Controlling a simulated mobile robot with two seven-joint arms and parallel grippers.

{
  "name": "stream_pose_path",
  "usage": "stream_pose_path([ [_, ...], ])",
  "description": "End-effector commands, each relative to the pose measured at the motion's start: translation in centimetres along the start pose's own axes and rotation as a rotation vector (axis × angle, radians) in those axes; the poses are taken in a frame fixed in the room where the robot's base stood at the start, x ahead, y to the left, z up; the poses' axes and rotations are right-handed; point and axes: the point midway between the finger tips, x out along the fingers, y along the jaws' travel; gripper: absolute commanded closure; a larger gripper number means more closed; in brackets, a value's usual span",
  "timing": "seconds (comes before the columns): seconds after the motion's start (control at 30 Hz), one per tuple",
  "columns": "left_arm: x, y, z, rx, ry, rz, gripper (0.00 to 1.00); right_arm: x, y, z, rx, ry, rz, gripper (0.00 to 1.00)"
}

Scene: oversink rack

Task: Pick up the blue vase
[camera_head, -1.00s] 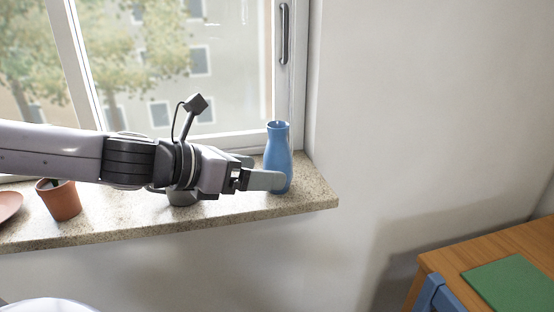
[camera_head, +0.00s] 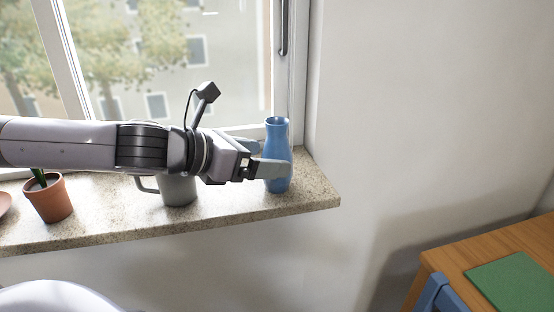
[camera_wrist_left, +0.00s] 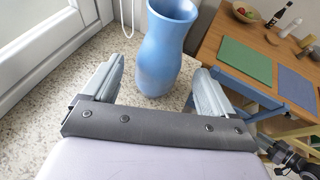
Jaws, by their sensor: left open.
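The blue vase (camera_head: 279,139) stands upright on the speckled stone windowsill (camera_head: 313,193), near its right end. My left gripper (camera_head: 266,157) is open, with its fingers level with the vase's body. The near finger overlaps the vase in the head view. In the left wrist view the vase (camera_wrist_left: 165,55) stands between and just beyond the two fingers of the left gripper (camera_wrist_left: 158,82), with gaps showing on both sides.
A grey mug (camera_head: 178,190) stands on the sill below my left wrist. A potted plant (camera_head: 50,199) stands further left. The window frame (camera_head: 297,80) is behind the vase. A wooden table with a green mat (camera_head: 512,282) is at lower right.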

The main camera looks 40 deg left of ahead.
Motion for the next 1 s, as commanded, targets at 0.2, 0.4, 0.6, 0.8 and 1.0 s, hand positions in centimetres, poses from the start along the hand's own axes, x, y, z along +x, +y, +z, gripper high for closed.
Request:
stream_pose_path([
  [0.2,0.9,0.2,0.1,-0.009,-0.003,0.003,0.13,-0.4,0.1,-0.5,-0.004,0.005,0.003,0.66],
  [0.4,1.6,0.2,0.1,-0.008,-0.004,0.002,0.13,-0.7,0.2,-0.5,-0.008,-0.001,0.006,0.66],
  [0.6,2.5,0.2,-0.1,-0.008,-0.002,0.001,0.13,-1.0,0.3,-0.6,-0.011,-0.005,0.008,0.66],
  [0.8,3.6,0.2,-0.1,-0.008,-0.003,0.003,0.13,-1.2,0.3,-0.9,-0.011,-0.004,0.009,0.66],
  [1.0,4.2,0.1,-0.2,-0.003,0.001,0.001,0.13,-1.3,0.3,-1.1,-0.010,-0.002,0.009,0.66],
])
